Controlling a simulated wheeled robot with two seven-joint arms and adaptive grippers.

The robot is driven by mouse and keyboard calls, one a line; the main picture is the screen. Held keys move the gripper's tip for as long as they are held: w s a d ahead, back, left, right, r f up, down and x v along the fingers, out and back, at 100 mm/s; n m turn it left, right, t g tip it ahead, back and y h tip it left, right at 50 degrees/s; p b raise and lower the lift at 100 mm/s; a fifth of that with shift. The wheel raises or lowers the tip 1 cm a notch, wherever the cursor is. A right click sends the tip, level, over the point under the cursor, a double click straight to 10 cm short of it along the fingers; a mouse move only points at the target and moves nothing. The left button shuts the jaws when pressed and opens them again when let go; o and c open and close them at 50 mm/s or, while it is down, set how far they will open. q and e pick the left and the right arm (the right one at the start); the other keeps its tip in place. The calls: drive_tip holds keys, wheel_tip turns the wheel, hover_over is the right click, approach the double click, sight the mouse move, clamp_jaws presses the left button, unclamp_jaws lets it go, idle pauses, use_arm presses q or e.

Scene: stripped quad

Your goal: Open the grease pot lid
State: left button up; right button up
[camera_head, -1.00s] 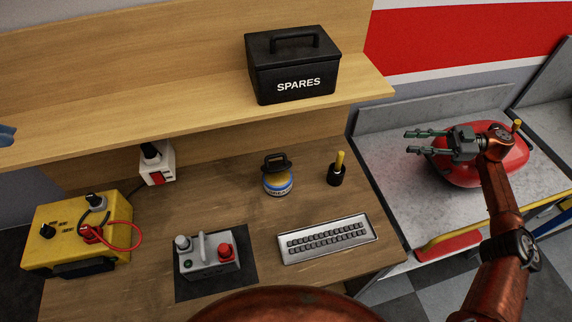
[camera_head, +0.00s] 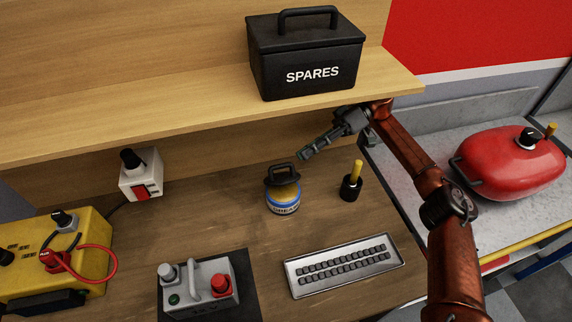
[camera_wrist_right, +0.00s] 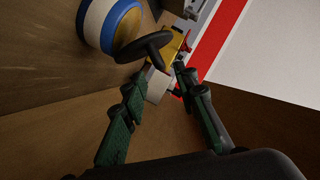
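The grease pot (camera_head: 284,206) is a small white and blue labelled pot standing upright on the wooden bench. Its yellow lid with a black bar handle (camera_head: 282,172) sits on top. In the right wrist view the pot (camera_wrist_right: 93,22) shows at the upper left, with the black handle (camera_wrist_right: 145,47) pointing toward the fingers. My right gripper (camera_head: 305,154) is just above and right of the handle, under the shelf. Its green fingers (camera_wrist_right: 158,85) are apart with nothing between them, and I see no contact with the handle. My left gripper is not in view.
A shelf (camera_head: 190,110) carrying a black SPARES box (camera_head: 308,60) overhangs the bench. A black cup with a yellow stick (camera_head: 351,188) stands right of the pot. A keyboard-like panel (camera_head: 340,267), grey control box (camera_head: 197,285), yellow unit (camera_head: 75,240) and white switch box (camera_head: 140,177) surround it.

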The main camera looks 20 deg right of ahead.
sight(288, 163)
drive_tip(key=x, duration=0.6)
drive_tip(key=shift+w+f+b, duration=0.1)
drive_tip(key=shift+f+b, duration=0.05)
drive_tip(key=shift+b, duration=0.2)
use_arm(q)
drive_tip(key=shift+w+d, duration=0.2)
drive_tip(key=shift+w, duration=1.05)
use_arm(e)
drive_tip(key=shift+a, duration=0.45)
drive_tip(key=shift+c, duration=0.4)
clamp_jaws()
